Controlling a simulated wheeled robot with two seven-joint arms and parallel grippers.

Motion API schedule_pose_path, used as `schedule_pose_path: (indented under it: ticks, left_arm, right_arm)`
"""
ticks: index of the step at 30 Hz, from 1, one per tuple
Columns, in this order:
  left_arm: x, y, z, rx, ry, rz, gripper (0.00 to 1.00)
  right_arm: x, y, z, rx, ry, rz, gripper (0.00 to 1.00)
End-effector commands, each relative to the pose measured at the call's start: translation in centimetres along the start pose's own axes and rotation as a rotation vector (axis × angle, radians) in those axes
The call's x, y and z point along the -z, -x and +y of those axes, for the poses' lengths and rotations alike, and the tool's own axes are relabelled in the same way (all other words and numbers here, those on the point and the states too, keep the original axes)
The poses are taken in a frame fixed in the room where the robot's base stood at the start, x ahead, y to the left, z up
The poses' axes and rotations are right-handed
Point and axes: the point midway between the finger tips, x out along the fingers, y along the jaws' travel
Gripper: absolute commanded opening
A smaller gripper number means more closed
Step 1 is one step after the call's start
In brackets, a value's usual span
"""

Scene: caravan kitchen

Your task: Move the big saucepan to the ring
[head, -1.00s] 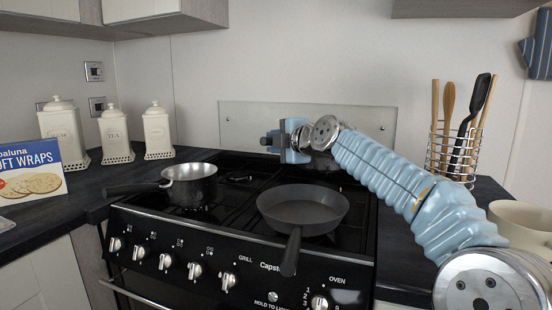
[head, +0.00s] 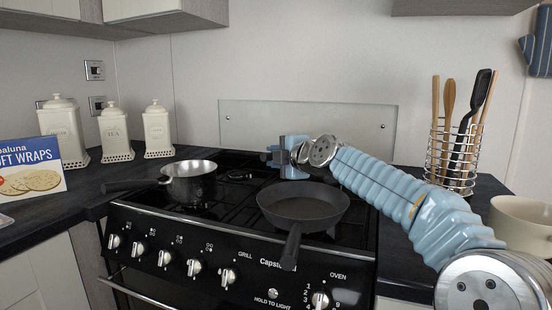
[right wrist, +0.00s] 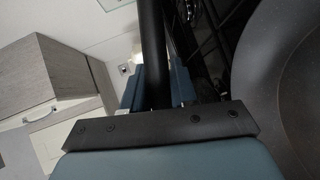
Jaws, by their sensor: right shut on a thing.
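A wide dark pan (head: 303,207) sits on the front right of the hob, its handle pointing at me. It also shows at the right edge of the right wrist view (right wrist: 285,90). A smaller silver saucepan (head: 190,185) with a black handle sits on the left side of the hob. My right gripper (head: 271,156) is above the back of the hob, beyond the dark pan, pointing left. In the right wrist view its fingers (right wrist: 155,88) are shut on a black bar (right wrist: 153,45) like a handle. I cannot tell what it belongs to. My left gripper is out of view.
A glass splashback (head: 350,122) stands behind the hob. A utensil rack (head: 455,160) and a cream bowl (head: 525,220) stand on the right worktop. Cream canisters (head: 157,132) and a wraps box (head: 30,168) stand on the left worktop.

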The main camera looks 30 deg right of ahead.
Motion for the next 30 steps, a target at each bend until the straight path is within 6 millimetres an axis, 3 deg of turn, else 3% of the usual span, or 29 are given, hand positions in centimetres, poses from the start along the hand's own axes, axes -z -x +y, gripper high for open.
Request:
schedule_pose_path:
  ticks: [8, 9, 13, 22, 28, 30]
  left_arm:
    - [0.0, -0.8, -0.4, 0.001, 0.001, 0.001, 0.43]
    - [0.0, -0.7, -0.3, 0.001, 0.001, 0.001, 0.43]
    - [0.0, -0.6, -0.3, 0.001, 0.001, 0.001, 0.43]
    - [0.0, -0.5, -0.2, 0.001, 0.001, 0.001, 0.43]
    - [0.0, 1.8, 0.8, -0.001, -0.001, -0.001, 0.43]
    - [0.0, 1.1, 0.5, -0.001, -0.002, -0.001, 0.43]
  right_arm:
    - [-0.1, -0.1, -0.4, -0.005, 0.004, -0.001, 0.00]
    - [-0.1, -0.1, -0.5, 0.000, 0.000, 0.000, 0.33]
    - [-0.1, -0.1, -0.5, 0.000, 0.000, 0.000, 0.53]
    - [0.0, -0.1, -0.3, 0.001, 0.000, 0.000, 0.53]
    - [0.1, 0.3, 1.5, 0.002, 0.000, 0.000, 0.53]
    - [0.0, 2.2, 0.8, -0.002, -0.002, 0.001, 0.53]
